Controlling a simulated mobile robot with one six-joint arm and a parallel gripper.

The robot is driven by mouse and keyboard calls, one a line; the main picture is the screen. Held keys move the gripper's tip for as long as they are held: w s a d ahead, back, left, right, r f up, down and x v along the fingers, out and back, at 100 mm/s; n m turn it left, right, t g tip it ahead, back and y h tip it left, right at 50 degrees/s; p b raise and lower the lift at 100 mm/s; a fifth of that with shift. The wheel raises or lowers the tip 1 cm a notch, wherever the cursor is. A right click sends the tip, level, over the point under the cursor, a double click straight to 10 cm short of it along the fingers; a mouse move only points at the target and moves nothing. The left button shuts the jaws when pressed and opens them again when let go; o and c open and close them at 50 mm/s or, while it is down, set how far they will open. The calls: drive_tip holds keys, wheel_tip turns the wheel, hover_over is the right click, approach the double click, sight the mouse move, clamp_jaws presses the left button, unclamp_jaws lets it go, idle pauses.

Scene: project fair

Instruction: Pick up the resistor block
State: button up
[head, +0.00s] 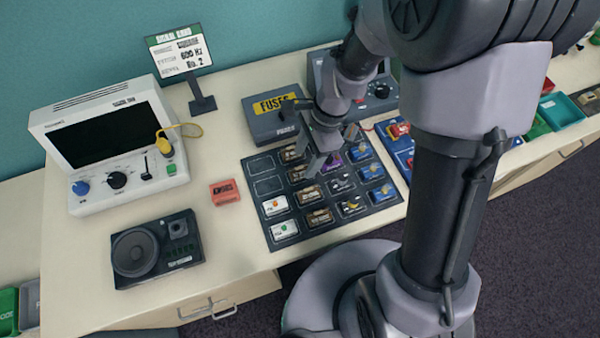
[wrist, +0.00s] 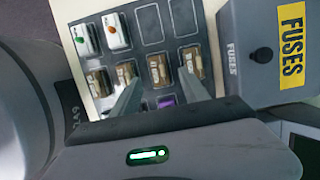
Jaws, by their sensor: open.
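Several brown blocks sit in a column of the dark slotted tray (head: 265,163). Their labels are too small to read, so I cannot tell which is the resistor block. One brown block (wrist: 159,68) lies between my fingertips in the wrist view; it seems to match the second brown block (head: 298,173) from the back in the head view. My gripper (head: 322,164) is open and empty above the tray, pointing down. In the wrist view my gripper (wrist: 158,80) has one finger on each side of that block. I cannot tell the height gap.
A fuse box (head: 275,120) stands close behind the tray. White, purple, black and blue blocks fill neighbouring slots; some slots are empty. A red block (head: 224,192) lies left of the tray, near a speaker unit (head: 157,250) and a white scope (head: 118,145). A blue tray (head: 398,145) stands right.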

sight(301, 170)
drive_tip(key=b+x, duration=0.2)
drive_tip(key=x, duration=0.2)
drive_tip(key=shift+s+a+f, duration=0.1)
drive_tip(key=shift+f, duration=0.25)
drive_tip(key=shift+r, duration=0.2)
clamp_jaws()
